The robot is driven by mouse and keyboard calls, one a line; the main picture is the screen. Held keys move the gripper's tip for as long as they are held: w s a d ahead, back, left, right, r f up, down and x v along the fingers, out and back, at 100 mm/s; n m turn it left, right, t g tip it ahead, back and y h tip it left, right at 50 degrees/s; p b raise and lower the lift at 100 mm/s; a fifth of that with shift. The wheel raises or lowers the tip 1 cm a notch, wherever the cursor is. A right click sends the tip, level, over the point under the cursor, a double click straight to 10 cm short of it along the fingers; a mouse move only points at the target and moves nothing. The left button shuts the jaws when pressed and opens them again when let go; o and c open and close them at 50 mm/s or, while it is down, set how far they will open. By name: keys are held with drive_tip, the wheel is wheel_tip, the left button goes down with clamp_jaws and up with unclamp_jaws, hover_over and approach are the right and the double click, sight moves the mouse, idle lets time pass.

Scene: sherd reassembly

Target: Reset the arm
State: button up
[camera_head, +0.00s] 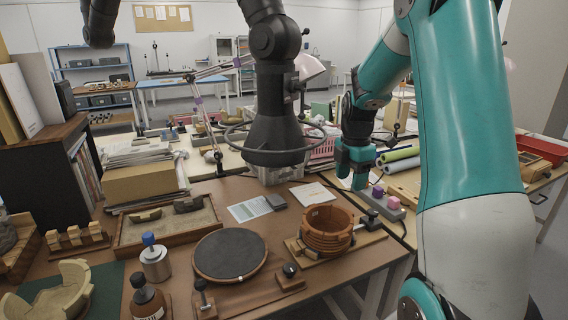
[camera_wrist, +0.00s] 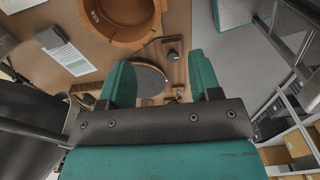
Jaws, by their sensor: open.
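My gripper (camera_head: 352,174) hangs at the end of my teal arm, right of the pot and above the right side of the workbench in the head view. In the wrist view its two teal fingers (camera_wrist: 161,82) stand wide apart with nothing between them. The orange-brown ringed pot (camera_head: 326,230) stands on a wooden board, apart from the gripper; it also shows at the top of the wrist view (camera_wrist: 98,30). The round dark turntable (camera_head: 230,254) lies left of the pot and shows beyond the fingers in the wrist view (camera_wrist: 150,82).
A sand tray (camera_head: 128,240) with sherds lies left on the brown bench. A metal can with a blue knob (camera_head: 155,262) and a brown bottle (camera_head: 148,299) stand near the front. A grey block with purple and pink pieces (camera_head: 388,205) lies beside the gripper.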

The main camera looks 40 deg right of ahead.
drive_tip(key=a+r+m+t+y, duration=0.1)
drive_tip(key=a+r+m, duration=0.1)
drive_tip(key=a, duration=0.8)
drive_tip(key=a+r+m, duration=0.1)
drive_tip(key=a+r, duration=0.2)
drive_tip(key=a, duration=0.8)
drive_tip(key=s+a+r+m+y, duration=0.1)
drive_tip(key=s+a+m, duration=0.1)
drive_tip(key=s+a, duration=0.6)
drive_tip(key=s+a+r+m+g+y, duration=0.1)
drive_tip(key=s+a+m+y, duration=0.1)
drive_tip(key=s+a, duration=0.7)
drive_tip(key=shift+a+m, duration=0.5)
drive_tip(key=shift+m, duration=0.2)
drive_tip(key=shift+d, duration=0.15)
